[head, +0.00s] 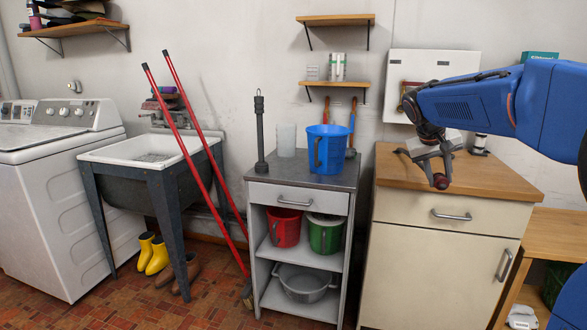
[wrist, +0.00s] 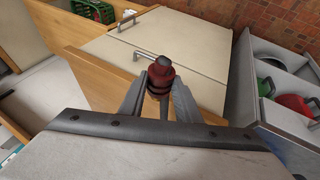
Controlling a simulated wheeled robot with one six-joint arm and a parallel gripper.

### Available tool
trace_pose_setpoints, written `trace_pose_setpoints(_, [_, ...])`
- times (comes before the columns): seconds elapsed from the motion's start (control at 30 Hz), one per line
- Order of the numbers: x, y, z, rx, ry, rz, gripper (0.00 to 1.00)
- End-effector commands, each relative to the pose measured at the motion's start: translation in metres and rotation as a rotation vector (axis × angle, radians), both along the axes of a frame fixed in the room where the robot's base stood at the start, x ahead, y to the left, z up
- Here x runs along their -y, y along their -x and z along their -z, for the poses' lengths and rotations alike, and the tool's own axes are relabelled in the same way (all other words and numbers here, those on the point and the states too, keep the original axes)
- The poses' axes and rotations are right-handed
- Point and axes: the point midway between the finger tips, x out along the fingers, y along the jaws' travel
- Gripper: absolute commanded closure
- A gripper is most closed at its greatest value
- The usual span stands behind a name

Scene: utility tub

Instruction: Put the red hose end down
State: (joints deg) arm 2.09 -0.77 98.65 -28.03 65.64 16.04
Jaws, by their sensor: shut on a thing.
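The red hose end (wrist: 161,74) is a short, dark red cylinder with dark bands, held between the fingertips of my gripper (wrist: 158,88) in the wrist view. In the head view my gripper (head: 436,172) points down near the front left of the wooden worktop (head: 490,180), with the red hose end (head: 441,182) small and dark at its tips. My gripper is shut on it. The wrist view shows the cream cabinet front beyond it. I see no hose trailing from it, and I cannot tell its height above the worktop.
Left of the cream cabinet (head: 430,265), a grey cart (head: 300,177) bears a blue bucket (head: 328,150), a clear beaker (head: 286,139) and a tall dark rod-like tool (head: 259,135). A white wall box (head: 440,66) hangs behind the worktop. The worktop's right front looks clear.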

Motion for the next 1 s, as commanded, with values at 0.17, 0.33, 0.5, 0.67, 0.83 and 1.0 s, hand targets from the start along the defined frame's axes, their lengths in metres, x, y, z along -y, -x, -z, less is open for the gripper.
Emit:
trace_pose_setpoints(0.17, [-0.023, -0.014, 0.095, -0.016, 0.001, -0.018, 0.97])
trace_pose_setpoints(0.33, [-0.044, -0.030, 0.184, -0.016, 0.000, -0.035, 0.97])
trace_pose_setpoints(0.5, [-0.062, -0.044, 0.257, -0.015, 0.000, -0.047, 0.97])
trace_pose_setpoints(0.67, [-0.076, -0.054, 0.316, -0.015, 0.000, -0.058, 0.97])
trace_pose_setpoints(0.83, [-0.090, -0.064, 0.371, -0.014, 0.000, -0.069, 0.97])
trace_pose_setpoints(1.0, [-0.101, -0.073, 0.423, -0.015, 0.001, -0.077, 0.97])
